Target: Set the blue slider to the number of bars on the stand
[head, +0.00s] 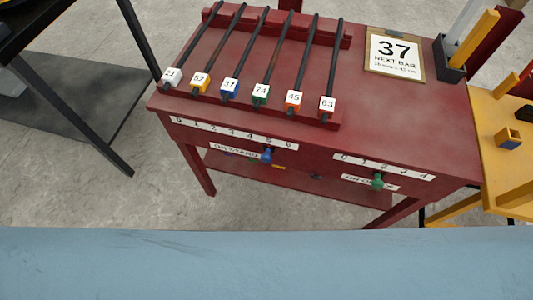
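The blue slider (267,156) is a knob on the front of the red bench. The stand (213,99) on the bench top holds several dark bars (270,60) lying side by side, apart from each other. Their near ends carry coloured number tags, such as a blue 37 (230,89), a green 74 (261,95) and a red 63 (327,107). Neither gripper is in view.
A green slider (377,181) sits under a second scale (384,166) on the right, near its 2. A sign (394,54) reads "37 NEXT BAR". A dark holder (449,66) stands at the back right. A yellow table (508,178) is right, a dark table (25,30) left.

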